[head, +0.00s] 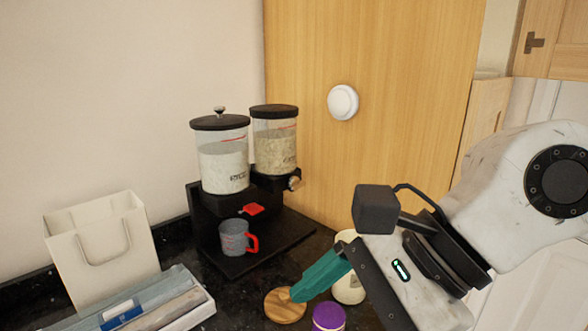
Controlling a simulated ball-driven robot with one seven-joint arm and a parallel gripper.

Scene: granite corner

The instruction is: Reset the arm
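My arm comes in from the right side of the head view. My gripper (300,291) has teal fingers that point down and left over the counter. The fingers overlap from this side, so I cannot tell whether they are open or shut. I see nothing held at their tips. The tips appear just over a round wooden piece (283,308), and I cannot tell whether they touch it. A cream jar (349,289) stands partly hidden behind the gripper. A purple-topped jar (328,316) is below the gripper at the bottom edge.
A black double dispenser (208,215) with two clear canisters stands on the dark counter. A grey mug (234,240) with a red handle sits under its red spout. A white bag (100,243) and a white tray (195,312) are at left. A wooden panel (400,130) rises behind.

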